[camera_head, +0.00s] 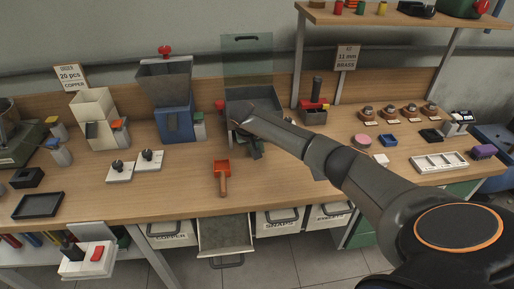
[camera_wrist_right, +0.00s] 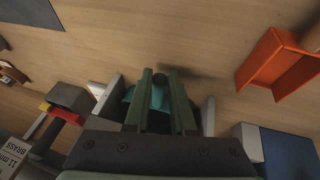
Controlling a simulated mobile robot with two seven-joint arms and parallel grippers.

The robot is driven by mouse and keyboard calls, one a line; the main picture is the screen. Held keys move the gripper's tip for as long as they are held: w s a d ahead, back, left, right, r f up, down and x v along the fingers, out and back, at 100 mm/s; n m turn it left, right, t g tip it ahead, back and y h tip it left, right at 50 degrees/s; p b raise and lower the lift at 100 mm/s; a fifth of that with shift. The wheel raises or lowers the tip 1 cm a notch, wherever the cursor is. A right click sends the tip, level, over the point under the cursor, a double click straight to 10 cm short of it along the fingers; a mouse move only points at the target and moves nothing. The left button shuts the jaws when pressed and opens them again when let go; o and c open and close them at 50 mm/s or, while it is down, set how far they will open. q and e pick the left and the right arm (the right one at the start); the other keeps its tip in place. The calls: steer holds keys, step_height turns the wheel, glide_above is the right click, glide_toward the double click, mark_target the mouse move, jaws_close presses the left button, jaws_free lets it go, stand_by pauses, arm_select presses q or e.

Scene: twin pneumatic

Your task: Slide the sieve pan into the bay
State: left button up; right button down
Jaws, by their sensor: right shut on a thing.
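The bay is in the dark grey machine (camera_head: 254,100) at the back of the bench, with a clear panel (camera_head: 247,60) raised behind it. My right gripper (camera_head: 256,152) is at the front of this machine, fingers pointing down to the bench. In the right wrist view its green fingers (camera_wrist_right: 161,95) are closed around a small dark and teal piece, which I take to be the handle of the sieve pan. The pan's body is mostly hidden by the gripper, so how far it is in the bay cannot be told. My left gripper is not in view.
An orange-red scoop (camera_head: 222,175) lies on the bench left of my right gripper. A blue hopper machine (camera_head: 175,122) stands to the left. A small red-and-grey device (camera_head: 313,112) stands to the right. An open drawer (camera_head: 226,236) juts out below the bench edge.

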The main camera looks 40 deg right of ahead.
stand_by(0.4)
steer(key=c, duration=0.7)
jaws_free()
steer(key=shift+f, duration=0.1)
steer(key=v, duration=1.2)
steer(key=shift+s+a+r, duration=0.1)
steer(key=shift+r, duration=0.2)
